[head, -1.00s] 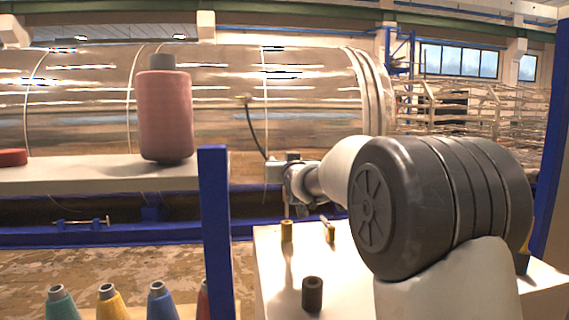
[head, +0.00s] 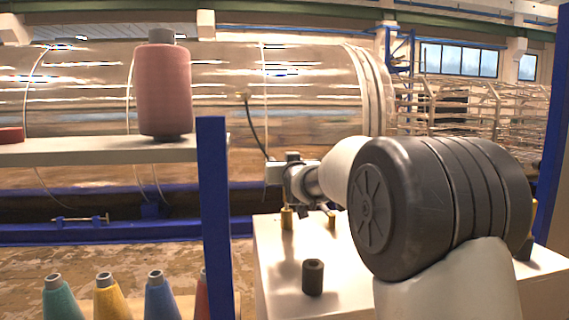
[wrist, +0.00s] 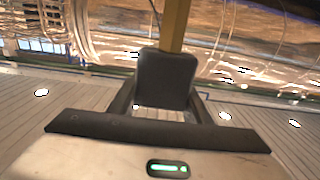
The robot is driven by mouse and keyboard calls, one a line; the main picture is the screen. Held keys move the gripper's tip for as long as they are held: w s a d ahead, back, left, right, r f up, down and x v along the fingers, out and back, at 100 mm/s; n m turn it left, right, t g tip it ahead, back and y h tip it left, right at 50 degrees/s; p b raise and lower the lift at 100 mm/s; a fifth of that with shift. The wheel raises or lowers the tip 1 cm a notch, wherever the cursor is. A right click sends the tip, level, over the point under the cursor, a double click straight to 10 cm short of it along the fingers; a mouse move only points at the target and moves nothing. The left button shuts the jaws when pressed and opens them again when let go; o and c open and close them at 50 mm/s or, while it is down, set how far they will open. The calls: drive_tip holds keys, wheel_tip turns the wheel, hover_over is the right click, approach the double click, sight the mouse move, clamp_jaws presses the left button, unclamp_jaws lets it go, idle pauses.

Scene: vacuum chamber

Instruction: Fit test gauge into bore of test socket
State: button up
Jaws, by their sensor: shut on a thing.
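A dark upright cylinder (head: 313,278), perhaps the test socket, stands nearer the front of the table, apart from my gripper. Its bore is too small to make out clearly.
A second brass-coloured piece (head: 331,220) stands just right of the gripped one. A blue post (head: 213,220) rises left of the white table (head: 275,275). A shelf with a pink spool (head: 164,92) is at left. Coloured cones (head: 108,297) stand at lower left.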

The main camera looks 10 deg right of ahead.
drive_tip(key=shift+f+b, duration=0.45)
drive_tip(key=shift+f, duration=0.25)
drive_tip(key=shift+f+b, duration=0.4)
drive_tip(key=shift+b, duration=0.3)
drive_tip(key=o, duration=1.2)
drive_tip(key=shift+s, duration=0.15)
drive_tip(key=s, duration=1.7)
drive_tip(key=shift+b, duration=0.4)
drive_tip(key=shift+s, duration=0.1)
